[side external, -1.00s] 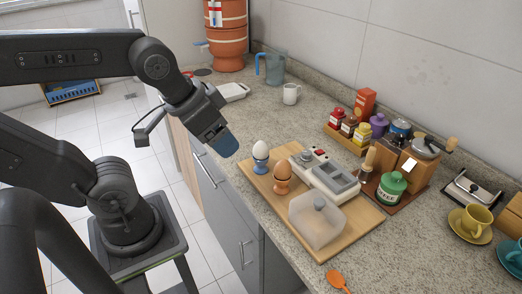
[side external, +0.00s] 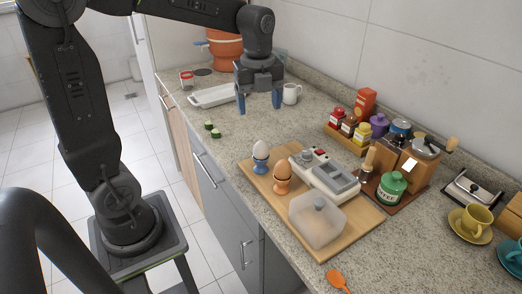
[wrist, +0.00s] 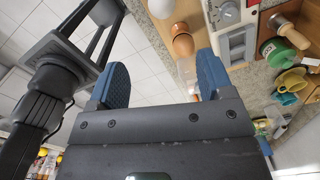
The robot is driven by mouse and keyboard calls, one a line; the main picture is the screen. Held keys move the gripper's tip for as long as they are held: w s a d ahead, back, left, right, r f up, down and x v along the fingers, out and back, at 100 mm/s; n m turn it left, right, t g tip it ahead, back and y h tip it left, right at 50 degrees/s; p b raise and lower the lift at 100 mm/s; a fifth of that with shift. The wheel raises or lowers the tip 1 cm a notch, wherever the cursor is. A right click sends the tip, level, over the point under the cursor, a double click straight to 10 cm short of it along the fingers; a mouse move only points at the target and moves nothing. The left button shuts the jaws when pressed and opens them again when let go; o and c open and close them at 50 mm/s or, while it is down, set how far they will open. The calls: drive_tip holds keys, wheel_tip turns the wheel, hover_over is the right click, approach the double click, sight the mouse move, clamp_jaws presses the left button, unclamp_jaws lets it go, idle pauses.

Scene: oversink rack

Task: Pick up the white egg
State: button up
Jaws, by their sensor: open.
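The white egg (side external: 260,150) stands upright in a blue egg cup (side external: 260,166) at the left corner of a wooden board. It also shows in the wrist view (wrist: 161,7), cut off by the top edge. A brown egg (side external: 282,169) stands in an orange cup beside it, nearer the camera; it also shows in the wrist view (wrist: 183,44). My gripper (side external: 260,106) is open and empty, with blue fingertips pointing down. In the side view it appears above and beyond the white egg, apart from it. In the wrist view nothing is between the fingers (wrist: 160,85).
The wooden board (side external: 349,233) also holds a grey-white device (side external: 325,176) and a clear lidded box (side external: 317,222). A white tray (side external: 212,96), cucumber pieces (side external: 212,130) and a white mug (side external: 292,94) are near my gripper. Jars (side external: 349,126) stand by the wall.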

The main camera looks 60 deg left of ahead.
sight(261, 147)
drive_tip(key=shift+m, duration=0.7)
drive_tip(key=f, duration=0.8)
drive_tip(key=shift+w+a+f, duration=0.25)
drive_tip(key=shift+w+a, duration=0.05)
drive_tip(key=shift+w, duration=0.05)
drive_tip(key=shift+w+a+f, duration=0.1)
drive_tip(key=shift+f, duration=1.35)
drive_tip(key=shift+w+a+f, duration=0.1)
drive_tip(key=shift+f, duration=1.35)
drive_tip(key=shift+c, duration=0.4)
drive_tip(key=c, duration=0.9)
drive_tip(key=shift+r, duration=0.2)
drive_tip(key=shift+c, duration=0.2)
